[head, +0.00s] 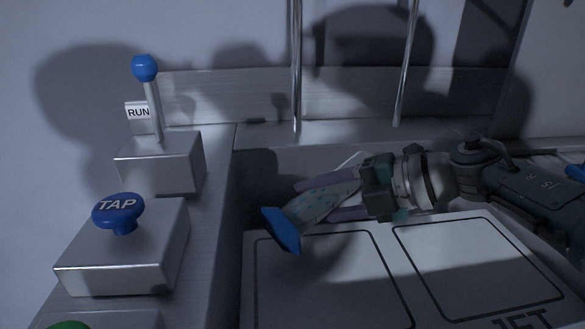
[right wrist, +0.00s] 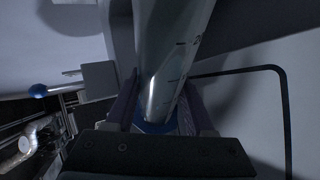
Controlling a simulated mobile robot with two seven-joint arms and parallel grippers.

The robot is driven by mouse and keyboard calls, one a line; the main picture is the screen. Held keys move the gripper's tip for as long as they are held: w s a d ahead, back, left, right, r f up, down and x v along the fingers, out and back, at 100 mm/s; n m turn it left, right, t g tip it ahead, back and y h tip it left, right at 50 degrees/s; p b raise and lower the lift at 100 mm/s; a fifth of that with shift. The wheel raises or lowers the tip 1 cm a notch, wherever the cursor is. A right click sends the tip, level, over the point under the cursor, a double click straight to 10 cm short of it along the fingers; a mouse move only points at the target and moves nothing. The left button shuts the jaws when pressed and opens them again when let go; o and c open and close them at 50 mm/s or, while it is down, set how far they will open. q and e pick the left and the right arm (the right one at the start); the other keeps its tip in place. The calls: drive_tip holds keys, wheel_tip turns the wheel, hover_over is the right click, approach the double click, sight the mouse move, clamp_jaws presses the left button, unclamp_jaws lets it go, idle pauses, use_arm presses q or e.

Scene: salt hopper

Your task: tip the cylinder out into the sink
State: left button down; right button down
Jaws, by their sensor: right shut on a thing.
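The cylinder (head: 322,204) is a pale, see-through tube with a blue end (head: 283,230). In the head view it is strongly tilted, its blue end low and to the left. My right gripper (head: 335,198) comes in from the right and is shut on it, one purple finger on each side. In the right wrist view the cylinder (right wrist: 170,60) lies between the fingers, with dark tick marks on its wall and the blue end (right wrist: 155,127) near the gripper body. I cannot tell any contents. No basin is clearly recognisable as the sink. My left gripper is not in view.
A white panel (head: 318,310) with dark outlined rectangles lies below the cylinder. At left stand a TAP box with a blue knob (head: 118,210) and a RUN box with a blue-balled lever (head: 146,70). Two thin upright rods (head: 296,70) stand behind.

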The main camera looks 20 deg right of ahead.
idle(0.4)
drive_tip(key=shift+b, duration=0.35)
idle(0.5)
